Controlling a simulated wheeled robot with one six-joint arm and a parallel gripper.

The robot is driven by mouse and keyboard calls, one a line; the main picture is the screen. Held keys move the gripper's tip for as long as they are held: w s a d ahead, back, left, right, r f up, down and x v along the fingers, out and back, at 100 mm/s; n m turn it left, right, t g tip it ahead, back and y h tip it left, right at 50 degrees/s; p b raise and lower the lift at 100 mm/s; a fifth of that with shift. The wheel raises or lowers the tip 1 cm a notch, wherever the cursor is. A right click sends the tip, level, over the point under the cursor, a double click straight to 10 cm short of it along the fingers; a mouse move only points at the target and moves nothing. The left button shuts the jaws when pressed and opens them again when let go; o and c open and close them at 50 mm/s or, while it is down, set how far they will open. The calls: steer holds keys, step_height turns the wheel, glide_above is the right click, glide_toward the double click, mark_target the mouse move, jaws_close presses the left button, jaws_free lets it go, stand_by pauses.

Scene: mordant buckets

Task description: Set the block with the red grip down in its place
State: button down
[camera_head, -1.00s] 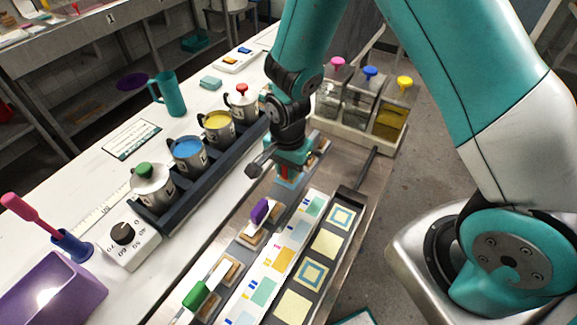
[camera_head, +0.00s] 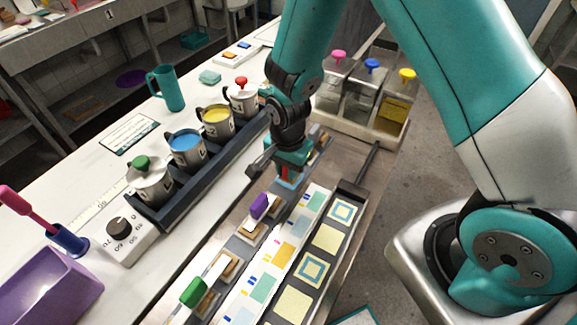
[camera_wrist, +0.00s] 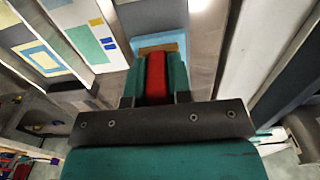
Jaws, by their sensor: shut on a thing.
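My gripper (camera_head: 287,167) is over the grey strip of block places, beyond the purple-gripped block. It is shut on the red grip of a block; a bit of the red grip (camera_head: 285,174) shows below the jaws. In the wrist view the red grip (camera_wrist: 154,82) lies between the two teal fingers (camera_wrist: 154,75). Past the fingertips, a light blue and tan patch (camera_wrist: 158,44) shows under the grip. I cannot tell whether the block touches the surface. The purple-gripped block (camera_head: 260,206) and the green-gripped block (camera_head: 195,291) stand nearer on the same strip.
A row of pots, among them a blue one (camera_head: 186,148), stands in a dark rack at left. The patterned cloth strip (camera_head: 283,253) and a panel of sample squares (camera_head: 327,238) lie right of the blocks. Clear bins (camera_head: 361,101) stand behind.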

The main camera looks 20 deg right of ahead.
steer(key=shift+f, duration=0.1)
stand_by(0.3)
steer(key=c, duration=1)
jaws_free()
steer(key=shift+o, duration=0.2)
step_height(320, 180, up, 18)
steer(key=b, duration=0.2)
steer(key=shift+f, duration=0.25)
steer(key=s+a+r+n+y, duration=0.2)
steer(key=s+r+n, duration=0.1)
steer(key=s+n, duration=0.6)
steer(key=s+a+r+n+y, duration=0.1)
steer(key=s+r+n, duration=0.3)
steer(key=s+n, duration=0.4)
steer(key=shift+s+a+r+n+y, duration=0.3)
steer(key=shift+s+a+n+y, duration=0.15)
steer(key=shift+y, duration=0.15)
